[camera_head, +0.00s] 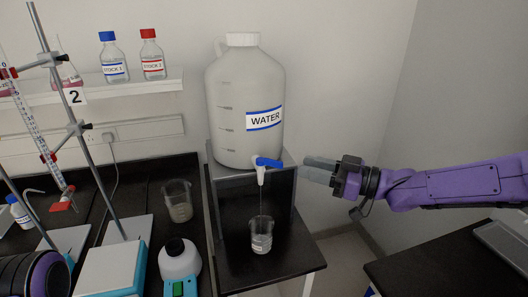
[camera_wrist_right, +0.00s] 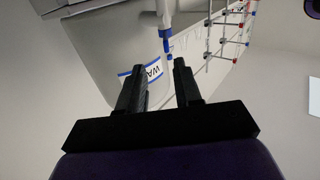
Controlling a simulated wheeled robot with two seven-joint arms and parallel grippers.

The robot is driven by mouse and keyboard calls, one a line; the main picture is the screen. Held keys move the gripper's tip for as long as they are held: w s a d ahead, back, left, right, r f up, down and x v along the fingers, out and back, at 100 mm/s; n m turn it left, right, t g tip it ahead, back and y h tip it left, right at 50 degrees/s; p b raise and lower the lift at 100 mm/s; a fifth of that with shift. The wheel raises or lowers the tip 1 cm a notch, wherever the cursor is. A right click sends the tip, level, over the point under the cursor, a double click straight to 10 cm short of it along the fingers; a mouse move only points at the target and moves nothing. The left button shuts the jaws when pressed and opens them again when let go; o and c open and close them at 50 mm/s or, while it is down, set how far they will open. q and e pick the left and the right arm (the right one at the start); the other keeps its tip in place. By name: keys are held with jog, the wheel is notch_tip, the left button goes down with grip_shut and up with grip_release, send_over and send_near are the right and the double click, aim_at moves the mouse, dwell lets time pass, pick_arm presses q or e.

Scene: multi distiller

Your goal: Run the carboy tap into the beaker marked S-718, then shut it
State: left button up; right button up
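The white carboy (camera_head: 235,100) labelled WATER stands on a raised stand at centre. Its white tap (camera_head: 261,177) has a blue lever (camera_head: 268,162) pointing to the right. A thin stream runs down from the tap into a glass beaker (camera_head: 261,238) on the dark surface below; its label is too small to read. My right gripper (camera_head: 306,170) is just right of the lever, apart from it, fingers spread and empty. In the right wrist view the open fingers (camera_wrist_right: 160,66) face the carboy (camera_wrist_right: 95,45) and blue tap parts (camera_wrist_right: 166,44).
Another beaker (camera_head: 177,203) stands on the left bench. A white and teal device (camera_head: 180,262), a stirrer plate (camera_head: 112,268) and clamp stands crowd the left. Bottles (camera_head: 113,62) sit on a wall shelf (camera_head: 100,90). A dark bench (camera_head: 440,265) is at lower right.

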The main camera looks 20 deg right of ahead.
aim_at(269, 159)
jog(key=x, duration=0.3)
jog(key=p+x, duration=0.1)
jog(key=x, duration=0.3)
jog(key=p+x, duration=0.1)
jog(key=x, duration=0.2)
jog(key=shift+s+a, duration=0.2)
jog(key=shift+a, duration=0.2)
jog(key=shift+a+r, duration=0.1)
jog(key=shift+s, duration=0.1)
grip_shut()
